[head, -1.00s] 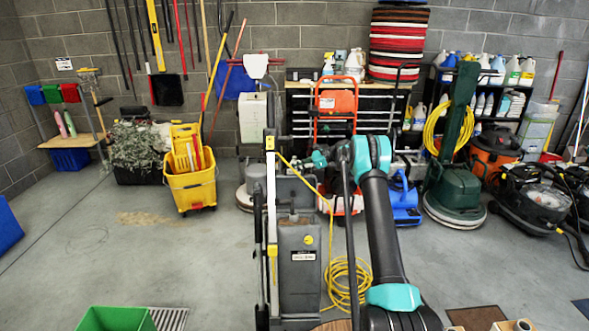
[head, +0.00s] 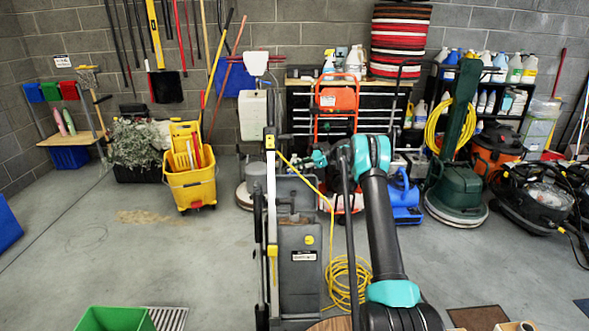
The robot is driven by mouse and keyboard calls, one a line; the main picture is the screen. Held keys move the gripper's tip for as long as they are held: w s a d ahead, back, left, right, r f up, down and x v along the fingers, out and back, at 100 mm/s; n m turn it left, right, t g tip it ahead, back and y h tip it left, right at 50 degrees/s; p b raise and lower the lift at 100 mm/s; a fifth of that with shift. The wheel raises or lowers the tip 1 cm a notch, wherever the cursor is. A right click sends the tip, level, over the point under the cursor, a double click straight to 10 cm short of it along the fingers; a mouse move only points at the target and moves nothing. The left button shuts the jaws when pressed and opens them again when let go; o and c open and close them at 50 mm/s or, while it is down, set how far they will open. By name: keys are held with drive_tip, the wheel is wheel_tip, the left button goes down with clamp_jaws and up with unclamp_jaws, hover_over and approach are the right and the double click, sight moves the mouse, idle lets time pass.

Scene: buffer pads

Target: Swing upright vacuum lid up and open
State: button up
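The upright vacuum (head: 298,265) stands in the middle foreground of the head view, grey, with a yellow round mark and a small label on its front. A tall dark handle frame with white and yellow parts rises along its left side. I cannot clearly make out the edge of its lid, and no raised lid shows. My black and teal arm rises just right of the vacuum and bends left at the top. The arm's far teal end is above the vacuum's body. My gripper's fingers cannot be made out there, so neither their opening nor any contact shows.
A yellow cord (head: 345,285) lies coiled on the floor right of the vacuum. A green bin (head: 113,319) is at the front left. A yellow mop bucket (head: 190,185) stands farther back. Floor machines (head: 457,205) line the right.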

drive_tip(key=v, duration=1.2)
drive_tip(key=shift+s, duration=0.1)
drive_tip(key=s+a+r+n+t+h, duration=0.1)
drive_tip(key=s+r+n+h, duration=0.25)
drive_tip(key=s, duration=0.85)
drive_tip(key=s+a+r+n+t+h, duration=0.1)
drive_tip(key=s+a+r+n+h, duration=0.2)
drive_tip(key=s, duration=0.8)
drive_tip(key=s+d+f+n+h, duration=0.2)
drive_tip(key=s+d+f+n, duration=0.1)
drive_tip(key=s, duration=0.9)
drive_tip(key=s+d+f+n+t+h, duration=0.1)
drive_tip(key=s+d+f+n+h, duration=0.1)
drive_tip(key=s, duration=0.9)
drive_tip(key=s+d+f+n+h, duration=0.3)
drive_tip(key=s+f+n, duration=0.1)
drive_tip(key=s, duration=0.8)
drive_tip(key=shift+s+d+f+n+t, duration=0.3)
drive_tip(key=shift+n+t, duration=0.1)
drive_tip(key=shift+n, duration=0.45)
